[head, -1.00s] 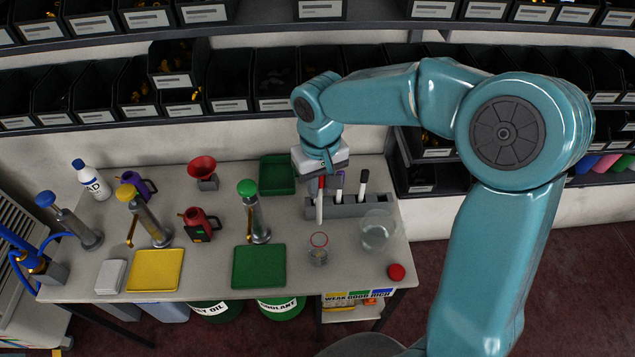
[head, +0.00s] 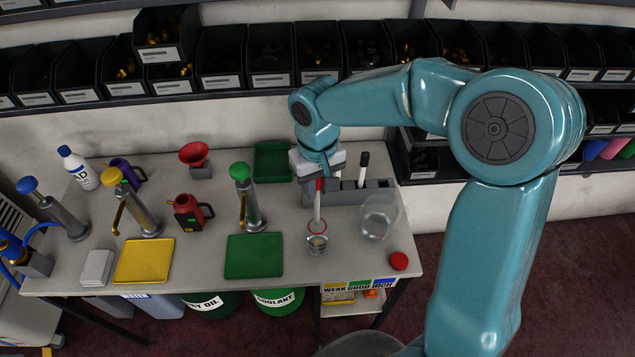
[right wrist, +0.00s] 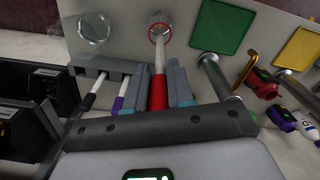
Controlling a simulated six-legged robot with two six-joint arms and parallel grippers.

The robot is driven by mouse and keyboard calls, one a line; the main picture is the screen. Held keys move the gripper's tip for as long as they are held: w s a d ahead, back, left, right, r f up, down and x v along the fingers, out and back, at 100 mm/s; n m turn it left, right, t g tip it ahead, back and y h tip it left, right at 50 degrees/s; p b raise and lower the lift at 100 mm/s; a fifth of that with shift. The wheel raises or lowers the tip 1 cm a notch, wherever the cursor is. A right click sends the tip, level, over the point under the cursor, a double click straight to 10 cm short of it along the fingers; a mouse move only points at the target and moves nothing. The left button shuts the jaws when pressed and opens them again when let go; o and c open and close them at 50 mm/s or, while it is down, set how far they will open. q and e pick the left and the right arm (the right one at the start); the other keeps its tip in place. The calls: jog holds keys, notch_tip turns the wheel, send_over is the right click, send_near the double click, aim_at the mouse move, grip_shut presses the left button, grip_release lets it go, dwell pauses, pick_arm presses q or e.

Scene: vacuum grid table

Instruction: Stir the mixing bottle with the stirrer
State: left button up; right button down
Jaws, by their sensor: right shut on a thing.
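My right gripper (head: 320,177) is shut on the stirrer (head: 317,204), a white rod with a red handle. The stirrer hangs nearly upright, and its red handle (right wrist: 158,94) is between the grey fingers (right wrist: 158,86) in the right wrist view. The mixing bottle (head: 317,242), a small clear glass vessel with a red rim, stands below it near the table's front. It also shows in the right wrist view (right wrist: 160,20). The rod's lower end overlaps the red rim and appears to enter the mouth; its depth inside is unclear. My left gripper is out of view.
A grey rack (head: 375,192) with a black-capped marker (head: 363,168) stands behind the bottle. A round glass vessel (head: 378,218) is close to its right, and a red cap (head: 399,261) lies near the front edge. A green mat (head: 253,256) is to the left.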

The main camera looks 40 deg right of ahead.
aim_at(317, 216)
notch_tip(317, 216, down, 3)
jog(key=shift+s+r+b, duration=0.15)
jog(key=shift+r+b, duration=0.05)
jog(key=shift+b, duration=0.75)
notch_tip(317, 216, down, 4)
jog(key=b, duration=0.3)
jog(key=shift+f+b, duration=0.2)
jog(key=shift+b, duration=0.1)
jog(key=shift+f+b, duration=1.5)
jog(key=shift+f, duration=0.4)
jog(key=shift+r, duration=0.1)
